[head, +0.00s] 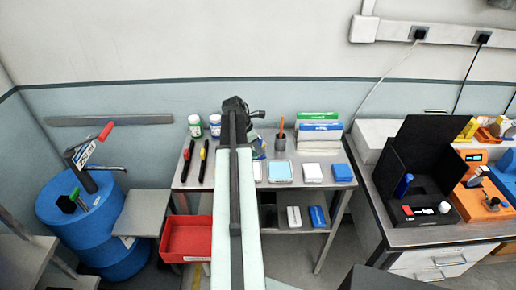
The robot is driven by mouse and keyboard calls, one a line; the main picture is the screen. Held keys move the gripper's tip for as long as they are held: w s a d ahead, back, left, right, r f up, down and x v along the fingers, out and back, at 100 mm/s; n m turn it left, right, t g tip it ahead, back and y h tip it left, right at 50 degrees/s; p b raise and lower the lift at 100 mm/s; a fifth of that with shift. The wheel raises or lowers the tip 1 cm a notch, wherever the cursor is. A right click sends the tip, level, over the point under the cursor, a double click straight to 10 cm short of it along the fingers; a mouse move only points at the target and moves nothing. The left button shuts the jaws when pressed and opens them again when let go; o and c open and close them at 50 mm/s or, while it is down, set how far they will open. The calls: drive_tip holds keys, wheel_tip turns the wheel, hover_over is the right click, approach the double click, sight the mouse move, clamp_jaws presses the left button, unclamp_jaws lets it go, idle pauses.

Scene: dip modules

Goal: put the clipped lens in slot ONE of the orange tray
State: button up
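My arm reaches away from me over the grey metal table, and my gripper (237,106) is at its far end, near the wall side of the table. The arm and wrist cover the fingers, so I cannot see whether it is open or holds anything. An orange unit (482,202) stands at the far right on the white-drawer bench. It has a small dark display and small parts on top. I cannot tell whether it is the orange tray, and no slot label is legible. I cannot pick out a clipped lens.
A red bin (188,238) hangs low. A black open box (424,160) stands left of the orange unit.

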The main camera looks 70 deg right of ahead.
drive_tip(key=shift+o, duration=1.2)
drive_tip(key=shift+r, duration=0.15)
drive_tip(key=shift+r+p, duration=0.35)
drive_tip(key=shift+p, duration=0.15)
drive_tip(key=p+v, duration=1)
drive_tip(key=v, duration=0.1)
drive_tip(key=shift+r, duration=0.15)
drive_tip(key=shift+w+a, duration=0.1)
